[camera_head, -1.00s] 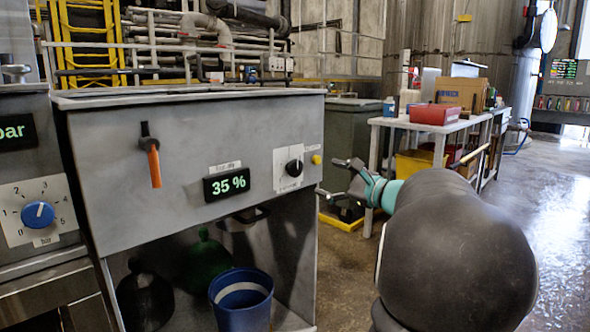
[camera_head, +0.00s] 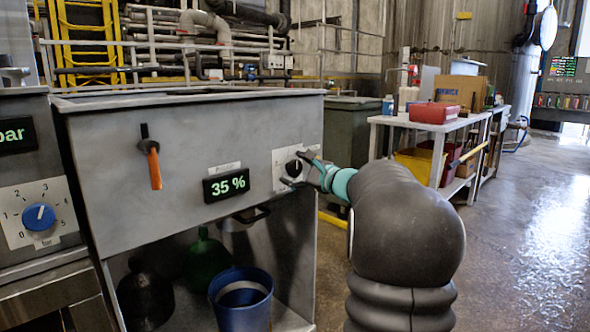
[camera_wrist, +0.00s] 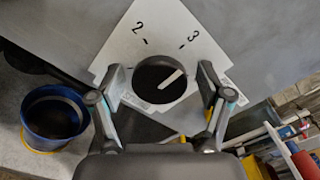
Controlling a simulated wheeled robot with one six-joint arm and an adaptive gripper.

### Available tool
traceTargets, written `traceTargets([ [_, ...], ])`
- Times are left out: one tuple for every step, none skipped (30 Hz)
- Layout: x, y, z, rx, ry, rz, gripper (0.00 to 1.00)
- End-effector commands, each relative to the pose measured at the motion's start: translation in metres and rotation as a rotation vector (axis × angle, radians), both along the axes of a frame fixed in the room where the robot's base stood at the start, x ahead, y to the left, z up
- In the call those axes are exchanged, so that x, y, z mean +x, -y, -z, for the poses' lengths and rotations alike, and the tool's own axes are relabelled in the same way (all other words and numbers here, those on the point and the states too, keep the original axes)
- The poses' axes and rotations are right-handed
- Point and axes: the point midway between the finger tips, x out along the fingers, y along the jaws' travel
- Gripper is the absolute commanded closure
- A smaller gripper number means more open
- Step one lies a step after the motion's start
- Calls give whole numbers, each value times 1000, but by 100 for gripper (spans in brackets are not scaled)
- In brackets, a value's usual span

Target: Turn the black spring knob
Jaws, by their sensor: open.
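The black spring knob (camera_head: 294,168) sits on a white plate (camera_head: 280,158) at the right of the compactor's grey front panel. In the wrist view the knob (camera_wrist: 159,79) is round with a white pointer line aimed up and right, toward the 3. The numbers 2 and 3 show on the plate. My gripper (camera_head: 298,170) is at the knob, its two fingers apart. In the wrist view one finger of my gripper (camera_wrist: 159,82) is left of the knob and the other right, with gaps visible. Whether the fingertips touch the plate cannot be told.
A display reading 35 % (camera_head: 226,185) and an orange-handled lever (camera_head: 153,165) are on the same panel. A blue bin (camera_head: 240,298) stands below. A blue knob (camera_head: 39,216) is on the left machine. A white table (camera_head: 440,124) stands right, with clear floor before it.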

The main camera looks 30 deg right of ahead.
Motion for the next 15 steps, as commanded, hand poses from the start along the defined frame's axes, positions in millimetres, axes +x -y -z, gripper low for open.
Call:
traceTargets([
  [0,0,0,0,0,0,22],
  [0,0,0,0,0,0,22],
  [0,0,0,0,0,0,22],
  [0,0,0,0,0,0,22],
  [0,0,0,0,0,0,30],
  [0,0,0,0,0,0,40],
  [0,0,0,0,0,0,47],
  [0,0,0,0,0,0,55],
  [0,0,0,0,0,0,65],
  [0,0,0,0,0,0,72],
  [0,0,0,0,0,0,80],
  [0,0,0,0,0,0,82],
  [0,0,0,0,0,0,82],
  [0,0,0,0,0,0,82],
  [0,0,0,1,0,0,82],
])
